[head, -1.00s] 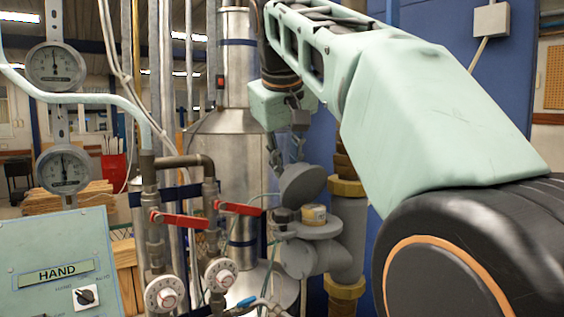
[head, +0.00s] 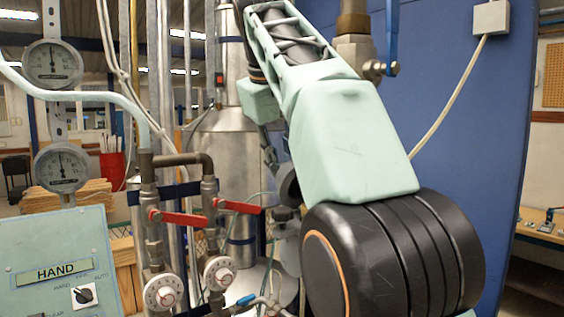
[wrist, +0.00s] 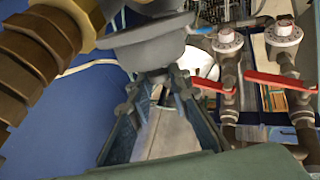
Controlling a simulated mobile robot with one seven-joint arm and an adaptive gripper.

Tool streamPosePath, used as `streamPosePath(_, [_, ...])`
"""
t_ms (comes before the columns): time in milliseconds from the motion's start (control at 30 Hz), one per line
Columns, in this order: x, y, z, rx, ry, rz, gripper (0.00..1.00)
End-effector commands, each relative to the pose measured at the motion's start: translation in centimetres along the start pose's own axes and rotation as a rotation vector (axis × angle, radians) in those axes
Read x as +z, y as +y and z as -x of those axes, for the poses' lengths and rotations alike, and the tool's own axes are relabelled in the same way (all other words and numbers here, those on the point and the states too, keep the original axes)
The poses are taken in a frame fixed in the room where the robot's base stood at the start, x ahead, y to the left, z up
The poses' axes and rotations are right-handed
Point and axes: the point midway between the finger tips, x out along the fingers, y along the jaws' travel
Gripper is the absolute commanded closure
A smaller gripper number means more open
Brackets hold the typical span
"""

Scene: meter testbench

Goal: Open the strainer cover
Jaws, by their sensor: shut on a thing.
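My arm hides much of both, including the strainer's opening. In the wrist view my gripper (wrist: 158,78) is shut on the cover, whose grey round underside or rim (wrist: 148,40) fills the top middle just beyond the fingers. Exactly which edge the fingers hold is unclear.
Two red-handled valves (head: 182,218) and white dials stand left of the strainer. Brass fittings (wrist: 38,62) are close at left in the wrist view. A tall metal cylinder (head: 222,165) stands behind. A blue panel (head: 460,160) is at the right.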

Motion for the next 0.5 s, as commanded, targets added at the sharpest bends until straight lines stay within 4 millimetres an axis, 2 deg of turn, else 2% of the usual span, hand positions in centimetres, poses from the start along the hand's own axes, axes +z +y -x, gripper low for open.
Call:
streamPosePath(100, [-0.11, 0.15, 0.22, 0.003, 0.007, -0.002, 1.00])
streamPosePath(133, [-0.11, 0.14, 0.22, 0.003, 0.007, -0.002, 0.81])
streamPosePath(267, [-0.07, 0.11, 0.16, 0.003, 0.005, -0.002, 0.67])
streamPosePath(500, [-0.02, 0.04, 0.06, 0.001, 0.002, -0.001, 0.67])
